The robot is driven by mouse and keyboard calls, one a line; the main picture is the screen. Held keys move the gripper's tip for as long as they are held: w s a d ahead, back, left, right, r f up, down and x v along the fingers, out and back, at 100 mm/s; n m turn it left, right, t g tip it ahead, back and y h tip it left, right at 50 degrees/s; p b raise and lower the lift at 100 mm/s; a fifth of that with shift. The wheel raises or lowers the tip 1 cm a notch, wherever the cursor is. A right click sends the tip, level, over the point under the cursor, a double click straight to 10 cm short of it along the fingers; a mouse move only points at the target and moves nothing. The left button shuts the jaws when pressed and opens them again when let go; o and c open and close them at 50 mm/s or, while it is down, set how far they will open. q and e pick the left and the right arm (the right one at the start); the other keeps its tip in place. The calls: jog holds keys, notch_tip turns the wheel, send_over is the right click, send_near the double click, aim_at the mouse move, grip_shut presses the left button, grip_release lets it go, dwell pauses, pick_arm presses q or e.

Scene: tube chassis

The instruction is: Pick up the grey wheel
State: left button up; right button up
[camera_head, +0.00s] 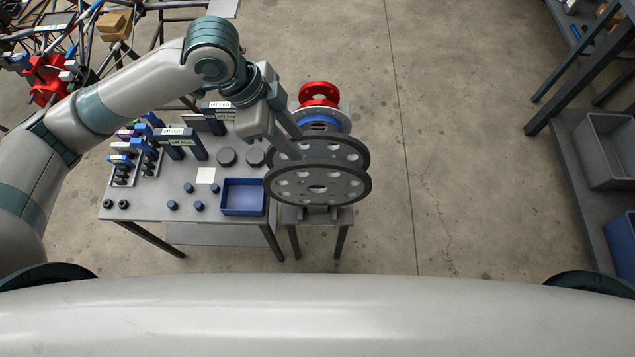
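Two grey wheels with round holes stand one behind the other on a small stand at the right end of the table. The front grey wheel (318,187) shows almost whole; the rear grey wheel (353,148) is partly hidden by it and by my gripper. My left gripper (297,145) reaches in from the upper left, with its fingers apart at the left rim of the rear wheel. One finger is on the near side and one on the far side; contact cannot be told. My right gripper is not in view.
A red wheel (318,91) and a blue ring (320,122) stand behind the grey wheels. The table (148,208) holds a blue tray (242,211), dark discs and labelled blocks. Open floor (465,150) lies to the right, before a shelf with bins (608,150).

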aim_at(316, 166)
pick_arm(q)
jog(key=p+x, duration=0.2)
jog(key=x, duration=1)
jog(key=shift+w+f+p, duration=0.15)
jog(key=shift+f+p, duration=0.05)
jog(key=shift+p, duration=0.2)
jog(key=shift+d, duration=0.1)
jog(key=shift+w+d+f+p, duration=0.1)
jog(key=shift+d+f+p, duration=0.05)
jog(key=shift+f+p, duration=0.2)
jog(key=x, duration=0.2)
jog(key=p+x, duration=0.1)
jog(key=shift+w+d+f, duration=0.1)
jog(key=shift+w+f, duration=0.15)
jog(key=shift+f, duration=0.1)
jog(key=shift+d+f, duration=0.1)
jog(key=shift+f, duration=0.2)
jog(key=shift+c, duration=0.3)
grip_shut()
dwell(0.5)
